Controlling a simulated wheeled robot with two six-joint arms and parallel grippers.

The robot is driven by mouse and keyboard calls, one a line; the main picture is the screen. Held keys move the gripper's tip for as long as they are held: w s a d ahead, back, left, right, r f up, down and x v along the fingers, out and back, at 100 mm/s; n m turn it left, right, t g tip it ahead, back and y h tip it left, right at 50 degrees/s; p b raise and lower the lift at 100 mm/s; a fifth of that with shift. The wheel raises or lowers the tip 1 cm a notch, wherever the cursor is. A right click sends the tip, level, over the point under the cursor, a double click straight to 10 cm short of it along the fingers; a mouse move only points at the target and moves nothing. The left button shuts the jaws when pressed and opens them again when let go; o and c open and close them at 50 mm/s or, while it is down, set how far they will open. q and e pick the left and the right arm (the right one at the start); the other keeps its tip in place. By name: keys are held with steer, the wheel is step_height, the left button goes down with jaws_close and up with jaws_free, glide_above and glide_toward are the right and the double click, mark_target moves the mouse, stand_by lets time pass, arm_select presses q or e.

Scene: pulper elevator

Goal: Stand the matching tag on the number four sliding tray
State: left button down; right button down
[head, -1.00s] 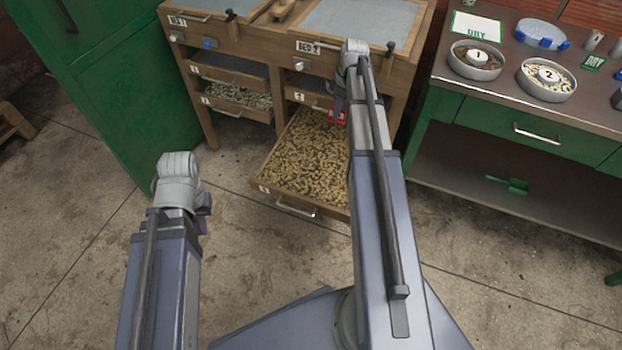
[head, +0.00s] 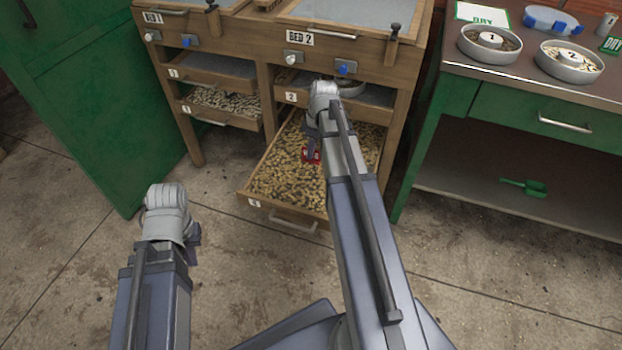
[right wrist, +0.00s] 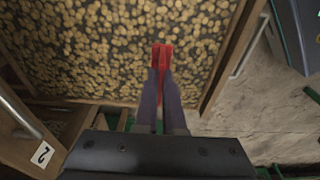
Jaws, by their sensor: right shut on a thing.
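The number four sliding tray (head: 290,219) is pulled out low under bed 2, full of tan beans. Its label shows at the front left corner. My right gripper (head: 312,147) points down over the tray, shut on a red tag (head: 313,157). In the right wrist view, the red tag (right wrist: 162,56) stands out between the fingertips (right wrist: 161,76), above the beans. I cannot tell whether it touches them, and its marking is unreadable. My left gripper (head: 193,235) hangs at the left, away from the tray; its fingers are mostly hidden.
A tray labelled 2 (head: 291,97) sits above the pulled-out tray, towards the back. Bed 1 trays (head: 224,104) are at the left. A green cabinet (head: 90,100) stands far left. A green bench (head: 510,110) with numbered bowls is at the right. The floor in front is clear.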

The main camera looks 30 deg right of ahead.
steer(key=shift+f+b, duration=4.65)
steer(key=shift+f, duration=0.25)
steer(key=shift+f, duration=0.15)
steer(key=c, duration=1)
jaws_free()
steer(key=r+p, duration=0.4)
steer(key=s+r+p, duration=0.1)
steer(key=r+p, duration=0.3)
steer(key=d+r+p, duration=0.1)
steer(key=r+p, duration=0.3)
steer(key=shift+s+d+r, duration=0.1)
steer(key=shift+s+r, duration=0.05)
steer(key=shift+s, duration=0.05)
